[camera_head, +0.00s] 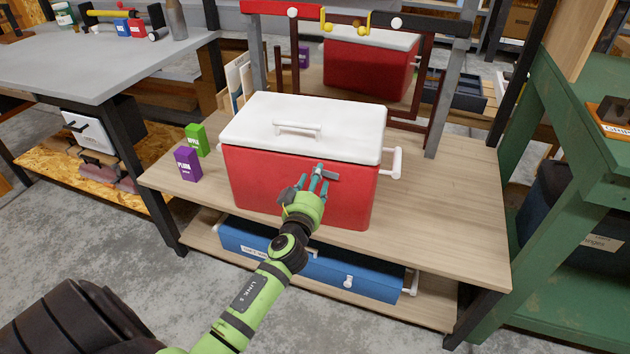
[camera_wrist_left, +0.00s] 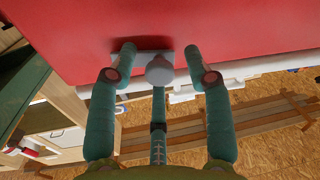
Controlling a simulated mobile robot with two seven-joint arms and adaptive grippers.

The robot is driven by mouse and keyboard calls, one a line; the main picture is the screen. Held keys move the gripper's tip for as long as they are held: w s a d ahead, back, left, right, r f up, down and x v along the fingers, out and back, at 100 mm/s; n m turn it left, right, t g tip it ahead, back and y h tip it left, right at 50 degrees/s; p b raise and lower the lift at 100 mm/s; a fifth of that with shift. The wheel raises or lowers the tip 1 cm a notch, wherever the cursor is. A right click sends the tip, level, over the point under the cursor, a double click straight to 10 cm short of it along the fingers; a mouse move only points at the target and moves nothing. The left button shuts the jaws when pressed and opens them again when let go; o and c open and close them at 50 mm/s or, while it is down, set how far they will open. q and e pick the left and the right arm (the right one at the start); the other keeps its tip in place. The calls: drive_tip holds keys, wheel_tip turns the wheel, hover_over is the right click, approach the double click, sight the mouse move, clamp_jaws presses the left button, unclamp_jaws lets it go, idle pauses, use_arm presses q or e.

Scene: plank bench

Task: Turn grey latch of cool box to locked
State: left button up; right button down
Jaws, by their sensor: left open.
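The red cool box (camera_head: 255,180) with its white lid (camera_head: 345,125) stands on the plank bench, lid closed. Its small grey latch (camera_head: 332,175) is on the front face, partly hidden by my fingers. In the left wrist view the grey latch (camera_wrist_left: 128,58) lies flat against the red wall, with a rounded pale knob (camera_wrist_left: 159,70) in front. My left gripper (camera_head: 314,180) is at the front of the box, its fingers spread around the latch. In the left wrist view my left gripper (camera_wrist_left: 162,58) is open, with fingertips either side of the knob; contact cannot be told.
A purple carton (camera_head: 188,164) and a green carton (camera_head: 197,140) stand left of the box. White handles (camera_head: 396,162) stick out at its side. A blue box (camera_head: 335,272) is on the shelf below. Behind is a frame with a similar red box (camera_head: 365,70), possibly a reflection. Bench right is clear.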

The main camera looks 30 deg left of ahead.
use_arm(q)
clamp_jaws()
